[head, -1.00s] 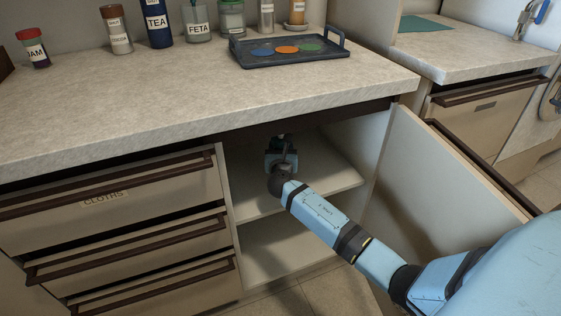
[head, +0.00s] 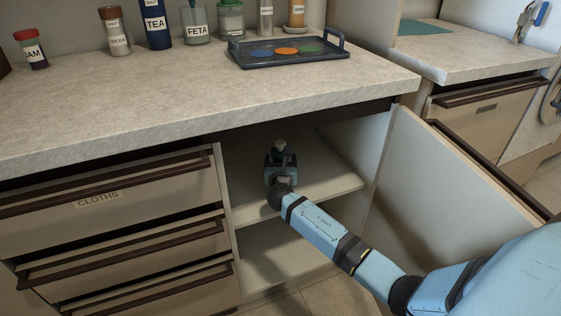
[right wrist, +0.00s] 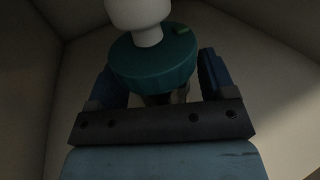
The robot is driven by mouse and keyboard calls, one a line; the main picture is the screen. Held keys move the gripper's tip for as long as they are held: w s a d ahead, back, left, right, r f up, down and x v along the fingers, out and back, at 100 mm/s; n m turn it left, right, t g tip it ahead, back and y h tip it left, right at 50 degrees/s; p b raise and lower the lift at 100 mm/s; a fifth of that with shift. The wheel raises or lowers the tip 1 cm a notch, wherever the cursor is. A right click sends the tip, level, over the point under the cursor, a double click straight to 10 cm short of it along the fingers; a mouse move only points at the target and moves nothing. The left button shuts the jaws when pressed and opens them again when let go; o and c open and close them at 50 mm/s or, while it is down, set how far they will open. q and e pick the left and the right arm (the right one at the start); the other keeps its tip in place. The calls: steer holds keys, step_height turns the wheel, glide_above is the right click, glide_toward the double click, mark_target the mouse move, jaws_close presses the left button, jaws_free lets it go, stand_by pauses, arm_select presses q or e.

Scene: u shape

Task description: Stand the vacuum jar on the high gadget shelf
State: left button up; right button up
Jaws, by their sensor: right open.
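The vacuum jar, with a teal lid (right wrist: 150,68) and a pale knob on top, fills the top middle of the right wrist view. Its body is mostly hidden below the lid. In the head view only a small pale top (head: 280,146) shows behind my gripper, inside the open cabinet. My right gripper (head: 281,160) is open at the cabinet's upper shelf (head: 325,178). In the right wrist view its fingers (right wrist: 157,74) stand either side of the jar; contact cannot be told. My left gripper is not in view.
The cabinet door (head: 445,180) stands open on the right. A lower shelf (head: 275,255) lies beneath and looks empty. The CLOTHS drawer (head: 110,205) is at left. A tray (head: 290,62) and several labelled containers stand on the counter (head: 170,95).

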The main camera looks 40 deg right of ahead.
steer(key=shift+s+a+r, duration=0.15)
steer(key=shift+s+a, duration=0.05)
steer(key=p+v, duration=0.3)
steer(key=v, duration=0.3)
steer(key=shift+s+a+r, duration=0.15)
steer(key=shift+s+a, duration=0.05)
steer(key=p+v, duration=0.1)
steer(key=v, duration=0.3)
steer(key=shift+p, duration=0.35)
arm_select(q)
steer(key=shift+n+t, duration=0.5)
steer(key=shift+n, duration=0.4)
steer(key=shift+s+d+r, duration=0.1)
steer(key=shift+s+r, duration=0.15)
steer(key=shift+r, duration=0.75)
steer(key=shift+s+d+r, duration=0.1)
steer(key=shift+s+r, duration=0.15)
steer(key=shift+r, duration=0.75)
arm_select(e)
steer(key=shift+s+a, duration=0.2)
steer(key=shift+s, duration=0.2)
steer(key=shift+f, duration=0.25)
